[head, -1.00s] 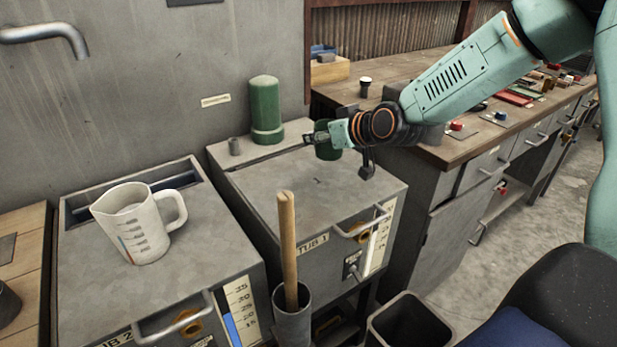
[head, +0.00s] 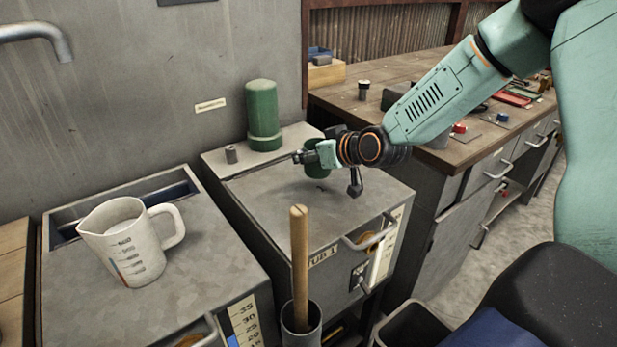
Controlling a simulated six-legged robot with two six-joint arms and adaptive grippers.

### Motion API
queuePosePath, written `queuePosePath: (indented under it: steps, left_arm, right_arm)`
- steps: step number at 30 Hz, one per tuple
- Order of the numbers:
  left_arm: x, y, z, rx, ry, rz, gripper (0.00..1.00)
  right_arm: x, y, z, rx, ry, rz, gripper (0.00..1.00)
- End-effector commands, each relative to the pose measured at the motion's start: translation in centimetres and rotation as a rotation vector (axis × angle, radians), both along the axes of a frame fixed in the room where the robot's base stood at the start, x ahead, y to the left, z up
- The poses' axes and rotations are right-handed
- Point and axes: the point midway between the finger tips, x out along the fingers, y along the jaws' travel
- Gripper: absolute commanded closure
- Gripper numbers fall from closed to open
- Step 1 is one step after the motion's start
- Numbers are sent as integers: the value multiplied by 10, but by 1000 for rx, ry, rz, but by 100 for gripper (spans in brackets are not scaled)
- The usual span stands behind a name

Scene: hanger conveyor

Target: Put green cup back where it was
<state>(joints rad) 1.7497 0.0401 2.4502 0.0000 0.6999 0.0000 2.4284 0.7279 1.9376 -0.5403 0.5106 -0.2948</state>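A small green cup (head: 317,172) shows above the back right part of the Tub 1 top (head: 285,205). It is partly hidden behind my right gripper, so I cannot tell whether it rests on the top or is held. My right gripper (head: 299,157) comes in from the right and points left, in front of the cup. Its fingers look thin and dark, and their opening is too small to judge. A taller green cylinder (head: 263,115) stands upright at the back of Tub 1, left of the cup. My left gripper is out of view.
A white measuring jug (head: 130,245) stands on Tub 2 (head: 215,265) at the left. A wooden handle (head: 299,250) rises from a grey holder (head: 301,330) in front. A workbench (head: 430,75) with tools is at the right.

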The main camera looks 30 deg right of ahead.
Motion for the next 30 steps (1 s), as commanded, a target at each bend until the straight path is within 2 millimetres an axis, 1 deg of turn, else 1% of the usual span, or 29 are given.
queuePosePath:
  steps: [1, 7, 12, 14, 21, 27, 28, 30]
  left_arm:
    - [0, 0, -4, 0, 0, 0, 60]
    - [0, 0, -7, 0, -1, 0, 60]
    - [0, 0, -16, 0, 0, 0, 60]
    - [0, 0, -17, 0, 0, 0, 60]
    - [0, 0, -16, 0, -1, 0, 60]
    - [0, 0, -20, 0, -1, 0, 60]
    - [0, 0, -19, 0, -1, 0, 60]
    - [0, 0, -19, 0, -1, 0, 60]
  right_arm:
    - [0, 0, -7, 0, 0, -1, 89]
    - [1, 0, -19, -2, -2, 0, 89]
    - [2, 0, -45, -1, 1, 0, 89]
    - [2, 0, -50, -1, 0, 0, 89]
    - [4, 0, -48, -1, -2, 0, 89]
    - [4, 0, -54, -1, -2, 0, 89]
    - [4, 0, -53, -1, -2, 0, 50]
    - [4, 0, -53, -1, -2, 0, 44]
